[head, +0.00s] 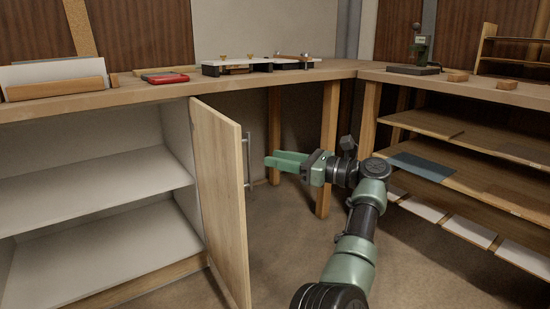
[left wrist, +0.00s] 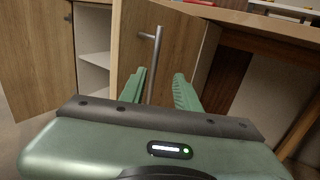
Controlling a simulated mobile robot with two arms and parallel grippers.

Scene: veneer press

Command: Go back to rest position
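My left gripper (head: 270,160) is open and empty in the middle of the head view, its green fingers pointing left. Its fingers also show in the left wrist view (left wrist: 160,74), spread apart. The bar handle (head: 248,160) of the open cabinet door (head: 222,190) is just beyond the fingertips. In the left wrist view the handle (left wrist: 155,62) shows between the fingers; they are not closed on it. My right gripper is in neither view.
The open cabinet (head: 90,175) shows empty white shelves at the left. The wooden worktop (head: 130,95) above carries a red device (head: 165,77) and a clamping fixture (head: 260,65). Shelves with sheets (head: 422,165) stand at the right. The floor (head: 420,265) there is clear.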

